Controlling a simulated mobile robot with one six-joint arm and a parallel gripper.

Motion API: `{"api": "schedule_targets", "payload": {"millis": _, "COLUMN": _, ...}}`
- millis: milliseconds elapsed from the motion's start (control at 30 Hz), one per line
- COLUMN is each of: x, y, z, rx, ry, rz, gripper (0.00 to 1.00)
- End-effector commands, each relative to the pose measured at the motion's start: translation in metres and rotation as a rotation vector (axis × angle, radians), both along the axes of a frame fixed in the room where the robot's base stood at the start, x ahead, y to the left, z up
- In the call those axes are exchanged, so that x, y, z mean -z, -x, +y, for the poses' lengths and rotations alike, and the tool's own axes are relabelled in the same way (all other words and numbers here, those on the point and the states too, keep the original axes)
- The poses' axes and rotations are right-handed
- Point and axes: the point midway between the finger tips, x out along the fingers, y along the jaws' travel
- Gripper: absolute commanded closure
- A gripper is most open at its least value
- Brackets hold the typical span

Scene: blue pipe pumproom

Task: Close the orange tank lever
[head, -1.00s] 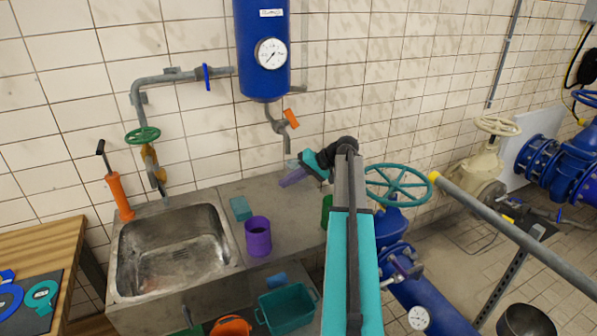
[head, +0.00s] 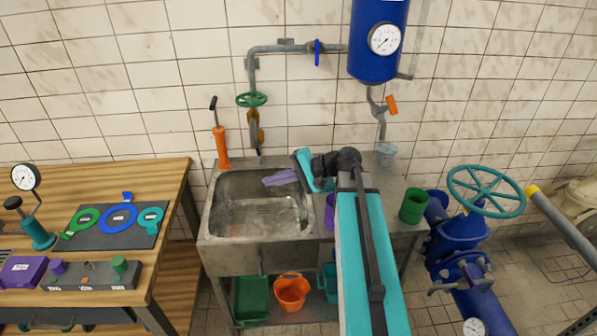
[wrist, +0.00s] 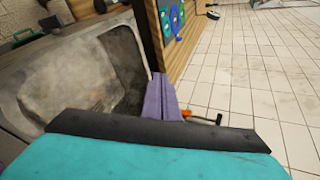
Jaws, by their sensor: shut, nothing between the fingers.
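The orange tank lever (head: 392,105) sits on the grey outlet pipe below the blue tank (head: 378,50) in the head view. It is a short handle, tilted slightly off vertical. My gripper (head: 268,180) has purple fingers, shut and empty, over the right part of the sink basin, left of and lower than the lever, well apart from it. In the wrist view my gripper (wrist: 161,96) points past the sink's edge, and the lever is out of that view.
A green cup (head: 413,205) stands on the counter's right end, and a purple cup (head: 330,212) is partly hidden by my arm. A teal valve wheel (head: 486,192) is at the right. An orange hand pump (head: 220,145) stands behind the sink.

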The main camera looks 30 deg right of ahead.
Motion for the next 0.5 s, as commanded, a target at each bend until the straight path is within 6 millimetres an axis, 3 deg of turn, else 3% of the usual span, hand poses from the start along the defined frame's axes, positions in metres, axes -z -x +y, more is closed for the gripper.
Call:
{"api": "schedule_targets", "payload": {"millis": 100, "x": 0.013, "y": 0.009, "z": 0.026, "rx": -0.004, "ry": -0.021, "rz": 0.038, "gripper": 1.0}}
{"api": "schedule_targets", "payload": {"millis": 267, "x": 0.049, "y": 0.016, "z": 0.041, "rx": -0.024, "ry": 0.012, "rz": 0.091, "gripper": 1.0}}
{"api": "schedule_targets", "payload": {"millis": 500, "x": 0.123, "y": 0.039, "z": 0.062, "rx": -0.087, "ry": 0.106, "rz": 0.184, "gripper": 1.0}}
